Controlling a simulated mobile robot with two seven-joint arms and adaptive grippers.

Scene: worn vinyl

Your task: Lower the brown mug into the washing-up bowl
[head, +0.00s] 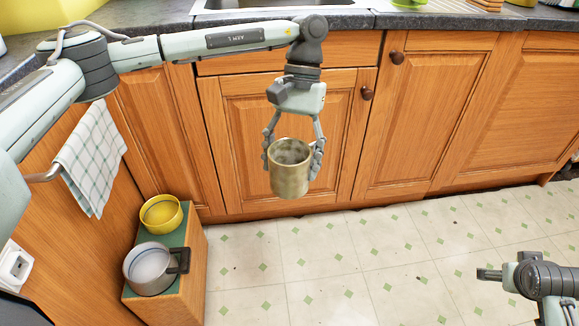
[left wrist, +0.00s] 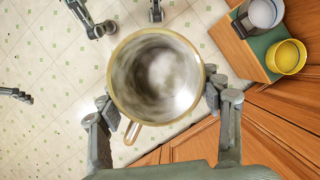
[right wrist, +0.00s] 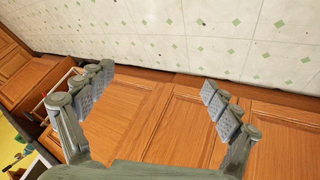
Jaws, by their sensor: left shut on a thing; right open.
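The brown mug (head: 290,178) hangs upright in the air in front of the cabinet doors, gripped across its sides by my left gripper (head: 293,155). In the left wrist view I look down into the mug's mottled, empty-looking inside (left wrist: 155,75), and its handle points to the lower left. A yellow bowl (head: 161,214) stands on a low wooden stand at the left, well below and left of the mug; it also shows in the left wrist view (left wrist: 286,57). I cannot tell for certain that it is the washing-up bowl. My right gripper (right wrist: 155,85) is open and empty, low at the right.
A grey pot (head: 149,268) with a dark handle stands in front of the yellow bowl on the green-topped stand (head: 190,262). A checked towel (head: 91,157) hangs at the left. The worktop (head: 350,20) with a sink is behind. The vinyl floor (head: 370,265) is clear.

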